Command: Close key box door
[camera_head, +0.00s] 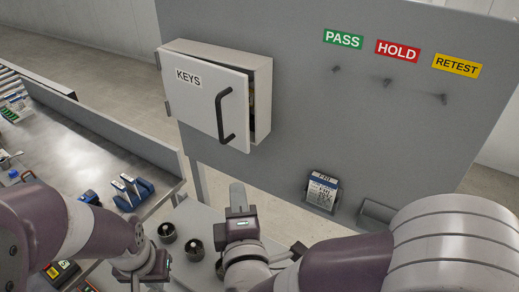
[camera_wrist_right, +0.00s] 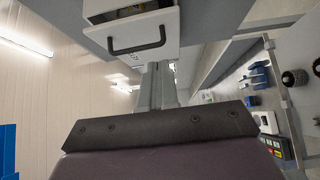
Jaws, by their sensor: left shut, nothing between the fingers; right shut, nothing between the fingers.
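The key box (camera_head: 262,88) is mounted on the grey panel. Its white door (camera_head: 200,95), labelled KEYS with a black bar handle (camera_head: 226,115), stands slightly ajar, with a dark gap along its right edge. In the right wrist view the door (camera_wrist_right: 145,35) and its handle (camera_wrist_right: 138,48) show beyond my fingers. My right gripper (camera_head: 237,190) is shut and empty, below the box and apart from the door; it also shows in the right wrist view (camera_wrist_right: 158,70). My left gripper (camera_head: 137,285) is low at the bottom left, shut, its tips partly cut off by the frame edge.
PASS (camera_head: 343,39), HOLD (camera_head: 398,50) and RETEST (camera_head: 457,66) labels sit above pegs on the panel (camera_head: 310,120). A card holder (camera_head: 322,188) hangs lower down. A metal bench (camera_head: 100,150) with blue parts stands left. Dark round knobs (camera_head: 194,249) lie between my arms.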

